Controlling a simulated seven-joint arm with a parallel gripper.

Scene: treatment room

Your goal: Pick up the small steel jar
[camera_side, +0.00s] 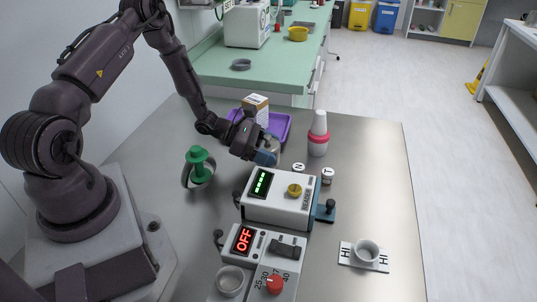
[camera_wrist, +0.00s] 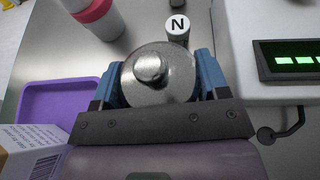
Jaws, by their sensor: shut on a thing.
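The small steel jar (camera_wrist: 158,72) has a round, shiny lid with a knob, seen from above in the wrist view. My gripper (camera_wrist: 160,85) has its blue fingers on either side of the jar and is shut on it. In the side view my gripper (camera_side: 266,157) is beside the purple tray, and the jar (camera_side: 272,145) shows partly behind the fingers. The jar's lower part is hidden, and I cannot tell whether it touches the table.
A white device with a green display (camera_side: 280,203) stands close in front. A purple tray (camera_side: 284,122) and a carton (camera_side: 254,106) lie behind.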

